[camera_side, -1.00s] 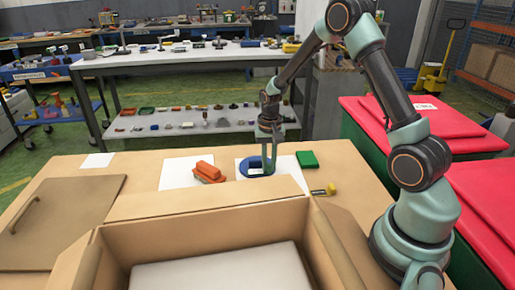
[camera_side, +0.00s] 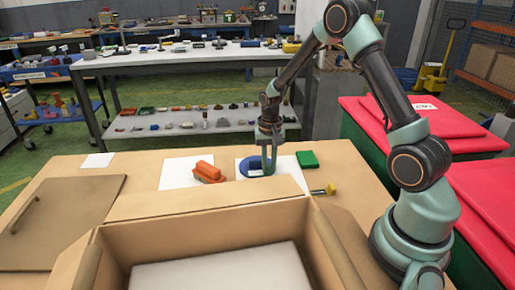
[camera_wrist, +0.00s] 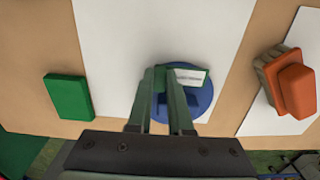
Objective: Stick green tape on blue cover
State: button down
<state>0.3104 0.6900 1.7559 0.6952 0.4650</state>
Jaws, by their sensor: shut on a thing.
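The blue cover (camera_side: 256,167) is a round blue piece on a white sheet on the table. It also shows in the wrist view (camera_wrist: 200,100). A small white-and-green label-like piece (camera_wrist: 191,77) lies over the cover, beside the fingertips; I cannot tell whether it is the green tape. A plain green block (camera_side: 307,159) sits right of the cover, and left of it in the wrist view (camera_wrist: 68,96). My gripper (camera_side: 268,170) points down at the cover. The exact contact is partly hidden.
An orange brush-like piece (camera_side: 208,172) lies on another white sheet, left of the cover. A yellow-and-dark tool (camera_side: 324,190) lies to the right. The table's left part has free room.

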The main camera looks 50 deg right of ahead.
jog(key=shift+f, duration=0.1)
dwell(0.3)
jog(key=c, duration=0.8)
grip_release()
jog(key=shift+o, duration=0.2)
notch_tip(320, 180, up, 12)
jog(key=shift+a, duration=0.1)
jog(key=s+a+r+n+t, duration=0.5)
jog(key=s+a+r+n, duration=0.3)
jog(key=s+a+r, duration=0.3)
jog(key=shift+s+a+r+n+t, duration=0.2)
jog(key=shift+s+a+n+t, duration=0.15)
jog(key=shift+s+a, duration=0.65)
